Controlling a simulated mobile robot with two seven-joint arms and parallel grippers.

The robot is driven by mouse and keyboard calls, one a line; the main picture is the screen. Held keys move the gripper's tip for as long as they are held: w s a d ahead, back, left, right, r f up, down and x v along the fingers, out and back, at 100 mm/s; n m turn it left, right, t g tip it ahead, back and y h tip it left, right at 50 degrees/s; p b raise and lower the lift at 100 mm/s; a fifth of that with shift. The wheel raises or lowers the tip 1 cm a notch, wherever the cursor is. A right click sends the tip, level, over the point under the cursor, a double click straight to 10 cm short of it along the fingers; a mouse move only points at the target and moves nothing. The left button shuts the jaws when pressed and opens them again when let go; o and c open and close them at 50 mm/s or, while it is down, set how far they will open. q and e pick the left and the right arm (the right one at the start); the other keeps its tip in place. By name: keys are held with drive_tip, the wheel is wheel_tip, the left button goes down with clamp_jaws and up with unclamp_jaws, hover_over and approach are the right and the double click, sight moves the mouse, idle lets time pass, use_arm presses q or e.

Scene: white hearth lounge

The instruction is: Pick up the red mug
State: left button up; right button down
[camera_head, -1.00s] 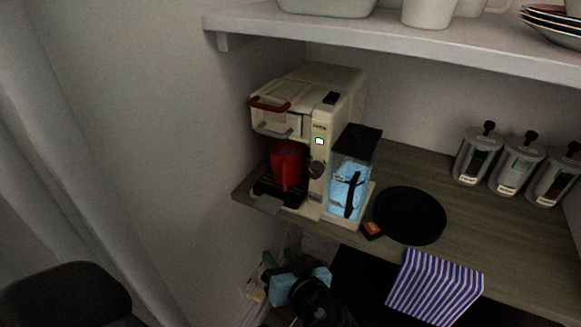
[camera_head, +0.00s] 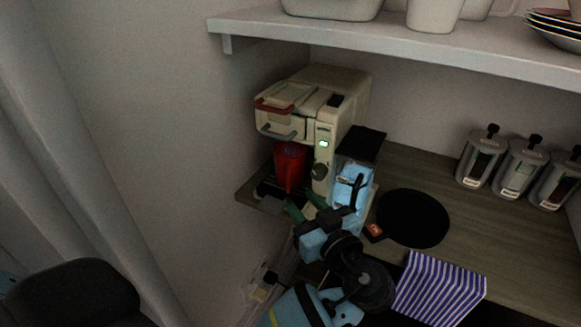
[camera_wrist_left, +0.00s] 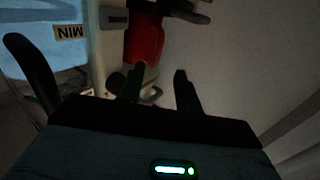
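The red mug (camera_head: 291,167) stands upright on the drip tray under the spout of the cream coffee machine (camera_head: 336,88). My left gripper (camera_head: 305,206) is in front of the mug and a little below it, with its green-tipped fingers pointing toward it. In the left wrist view the gripper (camera_wrist_left: 158,78) has its fingers apart with nothing between them, and the red mug (camera_wrist_left: 145,42) is just beyond the tips. The mug's lower part is partly hidden in the head view. My right gripper is not in view.
A blue water tank (camera_head: 347,182) adjoins the machine's right side. Several grey canisters (camera_head: 519,168) stand behind. A white shelf (camera_head: 430,48) overhangs the wooden counter (camera_head: 455,235).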

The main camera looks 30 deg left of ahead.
sight(289, 182)
use_arm(q)
drive_tip(key=shift+p+x, duration=0.65)
drive_tip(key=shift+x, duration=1.9)
drive_tip(key=shift+w+d, duration=0.1)
drive_tip(key=shift+w, duration=0.1)
drive_tip(key=shift+c, duration=0.2)
clamp_jaws()
